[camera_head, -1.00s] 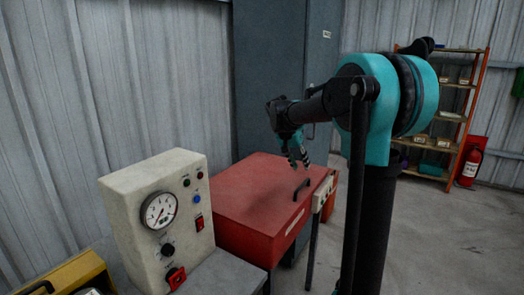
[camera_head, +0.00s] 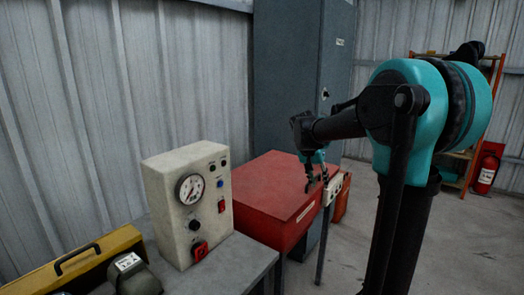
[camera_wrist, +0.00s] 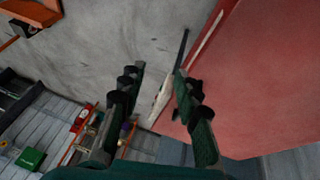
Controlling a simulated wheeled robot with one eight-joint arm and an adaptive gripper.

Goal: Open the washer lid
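The washer is a red box (camera_head: 262,195) with a flat red lid that looks closed. A dark handle (camera_head: 309,186) is at the lid's front right edge, partly mixed with my fingers in the head view. My gripper (camera_head: 318,176) is low over that edge, close to the handle; I cannot tell whether they touch. In the wrist view my gripper (camera_wrist: 160,72) has its two fingers apart, with floor and a pale panel between them. The red lid (camera_wrist: 265,75) fills the right side there. The handle is not clear in the wrist view, perhaps hidden by the right finger.
A cream gauge box (camera_head: 185,230) stands on a grey table left of the washer. A yellow toolbox (camera_head: 75,262) is at the lower left. A tall grey cabinet (camera_head: 290,85) stands behind. A fire extinguisher (camera_head: 487,170) and a shelf are far right. Floor at right is clear.

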